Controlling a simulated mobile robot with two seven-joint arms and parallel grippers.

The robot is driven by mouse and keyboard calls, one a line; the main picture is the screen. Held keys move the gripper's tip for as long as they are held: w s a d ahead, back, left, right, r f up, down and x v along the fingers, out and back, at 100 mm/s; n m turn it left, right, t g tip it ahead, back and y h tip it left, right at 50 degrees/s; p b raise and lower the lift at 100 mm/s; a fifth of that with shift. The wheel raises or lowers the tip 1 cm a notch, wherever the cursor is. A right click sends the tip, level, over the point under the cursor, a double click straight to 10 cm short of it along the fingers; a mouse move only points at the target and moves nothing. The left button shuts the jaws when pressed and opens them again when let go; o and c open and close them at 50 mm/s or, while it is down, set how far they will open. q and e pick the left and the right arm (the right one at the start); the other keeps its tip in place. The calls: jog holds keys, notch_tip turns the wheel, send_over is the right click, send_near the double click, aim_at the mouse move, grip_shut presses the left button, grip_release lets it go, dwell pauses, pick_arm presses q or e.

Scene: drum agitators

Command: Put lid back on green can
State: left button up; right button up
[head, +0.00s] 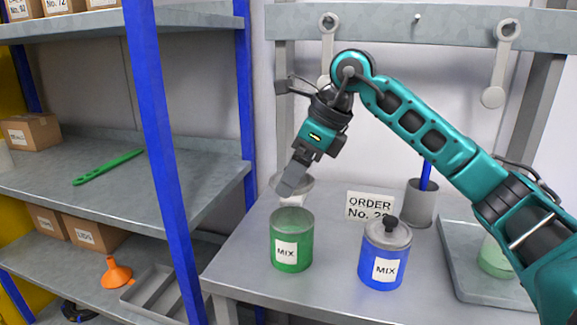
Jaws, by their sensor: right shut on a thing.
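The green can (292,245) with a white MIX label stands upright near the front of the grey table, its top open. My right gripper (291,186) is above and slightly behind the can's opening in the picture, pointing down. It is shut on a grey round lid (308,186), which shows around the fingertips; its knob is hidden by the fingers. The lid appears apart from the can's rim. My left gripper is not in view.
A blue can (381,262) with its lid and black knob on stands to the right. Behind are an order sign (369,206) and a grey cup (421,204). A grey tray (462,262) is at right. A blue shelf post (165,160) stands left.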

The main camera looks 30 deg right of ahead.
jog(key=shift+f+b, duration=0.4)
notch_tip(320, 180, down, 3)
jog(key=b, duration=0.3)
jog(key=shift+f, duration=0.2)
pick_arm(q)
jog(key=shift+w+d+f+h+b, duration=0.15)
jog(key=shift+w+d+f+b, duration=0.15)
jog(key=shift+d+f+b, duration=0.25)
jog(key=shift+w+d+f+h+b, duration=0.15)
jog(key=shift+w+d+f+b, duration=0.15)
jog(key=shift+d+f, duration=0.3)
pick_arm(e)
jog(key=shift+f, duration=1.05)
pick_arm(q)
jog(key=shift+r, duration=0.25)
pick_arm(e)
jog(key=shift+r, duration=0.1)
pick_arm(q)
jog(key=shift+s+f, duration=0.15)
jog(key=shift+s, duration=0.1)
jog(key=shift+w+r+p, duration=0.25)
jog(key=shift+p, duration=0.05)
pick_arm(e)
jog(key=shift+f, duration=0.2)
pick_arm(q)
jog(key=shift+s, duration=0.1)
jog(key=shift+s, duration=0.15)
